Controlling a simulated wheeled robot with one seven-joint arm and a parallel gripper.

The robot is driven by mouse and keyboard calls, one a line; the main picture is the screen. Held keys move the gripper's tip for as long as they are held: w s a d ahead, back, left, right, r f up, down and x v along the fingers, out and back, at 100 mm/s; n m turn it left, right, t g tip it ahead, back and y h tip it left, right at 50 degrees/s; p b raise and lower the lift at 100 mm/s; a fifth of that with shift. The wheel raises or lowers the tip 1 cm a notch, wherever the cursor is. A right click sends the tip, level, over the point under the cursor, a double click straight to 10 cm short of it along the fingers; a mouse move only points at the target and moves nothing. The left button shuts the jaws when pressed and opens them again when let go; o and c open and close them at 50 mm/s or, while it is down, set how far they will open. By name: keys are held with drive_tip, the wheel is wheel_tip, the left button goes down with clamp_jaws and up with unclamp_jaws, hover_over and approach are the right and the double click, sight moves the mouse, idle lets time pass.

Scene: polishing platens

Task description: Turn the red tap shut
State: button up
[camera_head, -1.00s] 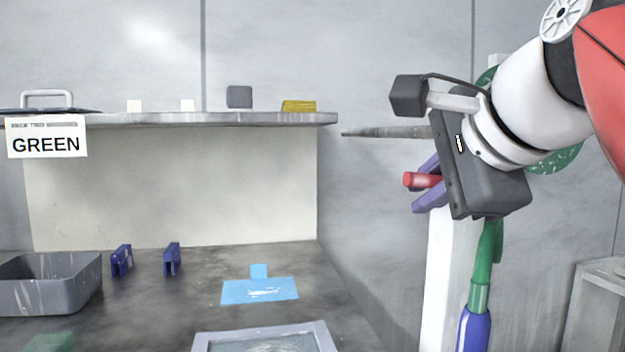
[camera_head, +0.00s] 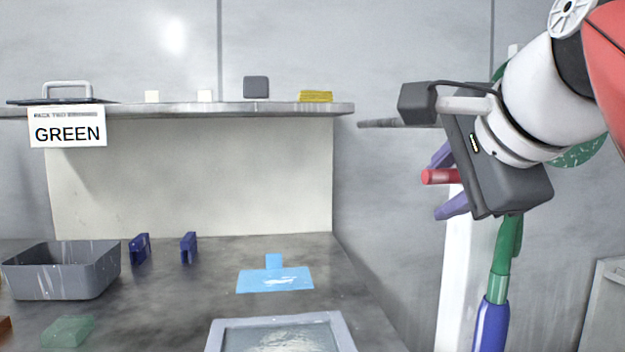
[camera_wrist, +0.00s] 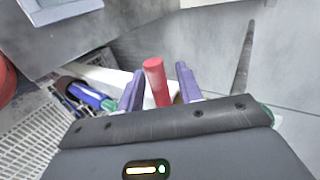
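The red tap handle (camera_head: 440,176) is a short red bar in front of a white upright post (camera_head: 457,270), right of the bench. My gripper (camera_head: 446,182) has its two purple fingers spread, one above and one below the handle in the head view. In the wrist view the handle (camera_wrist: 156,80) stands between the fingertips of my gripper (camera_wrist: 157,82), with a narrow gap on each side. My gripper's body hides the rest of the tap.
A green pipe with a blue hose (camera_head: 491,325) hangs below my gripper. The bench on the left holds a grey bin (camera_head: 62,270), two blue clips, a light-blue piece (camera_head: 275,279) and a framed tray (camera_head: 285,320). A shelf (camera_head: 230,109) runs above it.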

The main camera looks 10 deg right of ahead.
drive_tip(key=shift+r, duration=0.1)
drive_tip(key=p+v, duration=0.1)
drive_tip(key=v, duration=0.6)
drive_tip(key=shift+s, duration=0.35)
drive_tip(key=shift+r, duration=0.15)
